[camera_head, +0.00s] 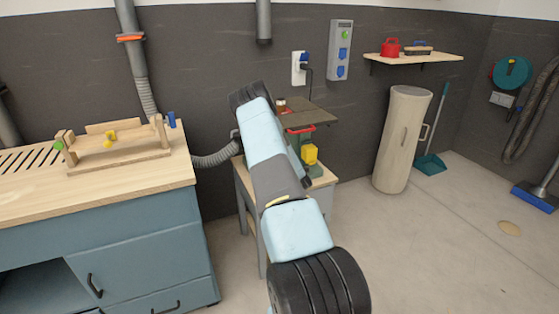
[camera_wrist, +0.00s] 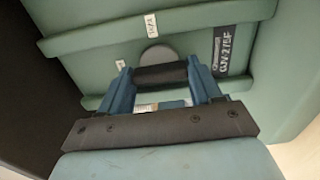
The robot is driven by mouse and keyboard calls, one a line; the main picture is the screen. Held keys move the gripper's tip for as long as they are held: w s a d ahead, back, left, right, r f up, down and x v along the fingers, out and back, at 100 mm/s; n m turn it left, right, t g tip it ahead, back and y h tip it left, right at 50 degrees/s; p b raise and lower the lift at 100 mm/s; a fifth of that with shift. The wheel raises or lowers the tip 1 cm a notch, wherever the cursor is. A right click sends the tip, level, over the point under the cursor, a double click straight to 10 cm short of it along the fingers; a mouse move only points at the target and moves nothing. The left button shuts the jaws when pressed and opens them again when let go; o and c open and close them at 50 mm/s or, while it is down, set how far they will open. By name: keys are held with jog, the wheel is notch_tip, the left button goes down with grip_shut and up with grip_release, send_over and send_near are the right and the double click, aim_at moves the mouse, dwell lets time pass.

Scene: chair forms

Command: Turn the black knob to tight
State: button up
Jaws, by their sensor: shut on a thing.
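In the wrist view, the black knob (camera_wrist: 161,76) shows as a dark bar in front of a round grey disc on a green machine housing (camera_wrist: 95,62). My gripper (camera_wrist: 160,70) has its two blue fingers on either side of the knob, shut on it. A white label and a dark label with pale lettering are on the housing; I cannot read either surely, nor tell how far the knob is turned. In the head view, my arm hides much of the machine, and neither the knob nor the fingertips can be made out.
In the head view, the machine has a brown table plate (camera_head: 303,115) and a yellow part (camera_head: 309,153), and stands on a wooden-topped stand (camera_head: 325,178). A workbench (camera_head: 100,215) is at left, with a grey hose beside it. A beige cylinder (camera_head: 401,140) stands right. Floor at right is mostly clear.

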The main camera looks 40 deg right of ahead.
jog(key=shift+a+f, duration=0.25)
jog(key=shift+f, duration=0.05)
jog(key=o, duration=1.1)
jog(key=shift+d+r, duration=0.15)
jog(key=shift+d, duration=0.05)
jog(key=shift+c, duration=0.2)
jog(key=v, duration=1.3)
jog(key=shift+s+a, duration=0.15)
jog(key=shift+s, duration=0.2)
